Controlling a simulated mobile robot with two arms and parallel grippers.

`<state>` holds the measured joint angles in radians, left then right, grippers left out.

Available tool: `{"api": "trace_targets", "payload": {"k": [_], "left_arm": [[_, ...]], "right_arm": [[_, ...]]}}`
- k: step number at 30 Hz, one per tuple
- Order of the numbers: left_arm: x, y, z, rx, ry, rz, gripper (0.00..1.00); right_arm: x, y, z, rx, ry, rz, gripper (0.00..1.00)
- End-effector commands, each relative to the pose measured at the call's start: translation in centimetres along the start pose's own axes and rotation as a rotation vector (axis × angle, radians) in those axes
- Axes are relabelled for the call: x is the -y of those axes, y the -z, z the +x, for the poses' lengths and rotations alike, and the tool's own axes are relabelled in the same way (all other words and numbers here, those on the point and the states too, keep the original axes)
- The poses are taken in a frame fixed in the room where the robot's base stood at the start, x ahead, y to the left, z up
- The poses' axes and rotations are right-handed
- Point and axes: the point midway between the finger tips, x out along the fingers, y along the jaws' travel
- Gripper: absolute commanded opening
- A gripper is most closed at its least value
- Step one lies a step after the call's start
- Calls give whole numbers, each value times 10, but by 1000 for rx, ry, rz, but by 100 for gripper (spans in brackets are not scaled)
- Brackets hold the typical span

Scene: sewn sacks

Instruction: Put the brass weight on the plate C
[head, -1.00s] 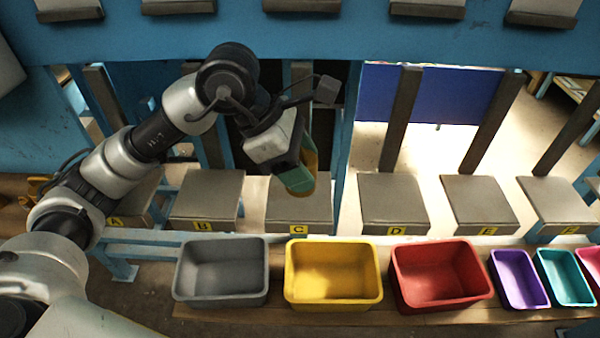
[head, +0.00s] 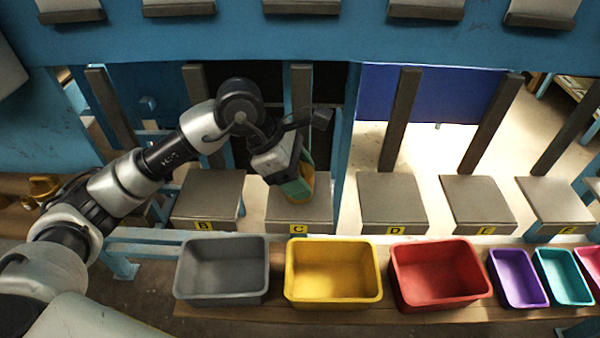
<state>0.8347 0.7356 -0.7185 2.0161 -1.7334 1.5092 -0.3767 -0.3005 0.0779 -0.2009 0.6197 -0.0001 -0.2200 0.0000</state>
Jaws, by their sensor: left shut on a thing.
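My left gripper (head: 296,186), with green fingers, is shut on the brass weight (head: 308,173). Only a brass-coloured strip of the weight shows beside the fingers; the rest is hidden by the gripper. Plate C (head: 320,207) is a grey square plate with a yellow C label on its front edge. The gripper and weight are over the middle of plate C, low down. I cannot tell whether the weight touches the plate. My right gripper is not in view.
Plate B (head: 205,195) is left of plate C, and plate D (head: 392,200) is right of it. A grey bin (head: 222,298), yellow bin (head: 333,298) and red bin (head: 442,300) stand in front. A brass-coloured object (head: 42,187) sits at far left, partly behind my arm.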

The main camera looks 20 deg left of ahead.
Motion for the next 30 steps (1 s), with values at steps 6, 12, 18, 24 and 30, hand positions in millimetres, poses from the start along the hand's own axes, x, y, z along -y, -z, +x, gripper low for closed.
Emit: {"api": "trace_targets", "payload": {"k": [6,12,18,24,30], "left_arm": [[0,1,2,-1,0,0,64],[0,1,2,-1,0,0,78],[0,0,0,0,0,0,78],[-1,0,-24,-1,-6,0,78],[-1,0,-69,-1,-5,0,78]], "right_arm": [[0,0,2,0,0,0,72],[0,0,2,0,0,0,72],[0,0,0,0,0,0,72],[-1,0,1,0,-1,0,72],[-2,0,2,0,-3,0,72]]}}
